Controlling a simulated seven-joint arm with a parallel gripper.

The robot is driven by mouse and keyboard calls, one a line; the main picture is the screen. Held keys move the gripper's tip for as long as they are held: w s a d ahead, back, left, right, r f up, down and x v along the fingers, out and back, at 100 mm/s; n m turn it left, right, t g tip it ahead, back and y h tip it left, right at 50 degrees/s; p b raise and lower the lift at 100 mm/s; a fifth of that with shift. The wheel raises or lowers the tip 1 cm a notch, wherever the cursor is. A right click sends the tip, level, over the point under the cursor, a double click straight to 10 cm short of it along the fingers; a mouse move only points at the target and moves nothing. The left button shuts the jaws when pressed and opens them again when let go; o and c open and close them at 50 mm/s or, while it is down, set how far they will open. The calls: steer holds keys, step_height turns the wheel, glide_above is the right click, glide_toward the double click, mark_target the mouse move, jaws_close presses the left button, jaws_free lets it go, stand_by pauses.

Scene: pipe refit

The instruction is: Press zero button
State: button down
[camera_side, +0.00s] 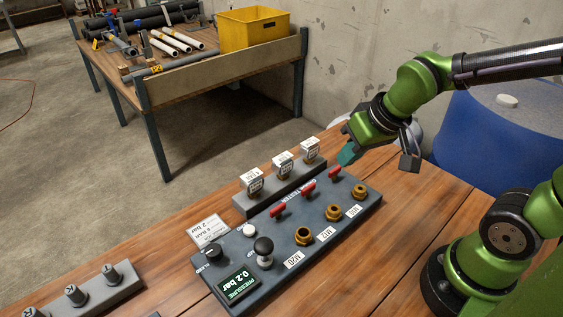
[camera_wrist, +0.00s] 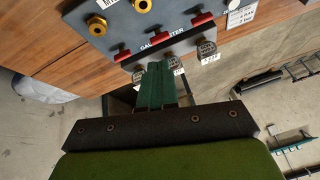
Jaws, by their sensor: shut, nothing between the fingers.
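A grey gauge tester panel (camera_side: 330,220) lies on the wooden table. A small white round button (camera_side: 250,230) sits near its left end, between a black knob (camera_side: 212,252) and a black ball-topped lever (camera_side: 264,249); I cannot read which control is marked zero. A display (camera_side: 238,287) at the front left reads 0.2 bar. My gripper (camera_side: 347,154) is above the panel's far right end, well away from the white button. Its green fingers (camera_wrist: 156,86) are shut and empty in the wrist view, which also shows the panel (camera_wrist: 150,38) at the top.
Several red-handled valves (camera_side: 308,190) and brass fittings (camera_side: 333,212) stand up from the panel. A blue drum (camera_side: 490,135) stands right, and a bench with a yellow crate (camera_side: 254,27) stands behind.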

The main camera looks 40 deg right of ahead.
steer(key=w+a+f, duration=0.4)
steer(key=t+y, duration=0.2)
steer(key=y, duration=0.3)
glide_above(254, 229)
steer(key=shift+a+r+n, duration=0.1)
steer(key=shift+r+n, duration=0.15)
steer(key=shift+n, duration=0.05)
steer(key=shift+f, duration=0.1)
steer(key=shift+f, duration=4.35)
steer(key=shift+f, duration=0.4)
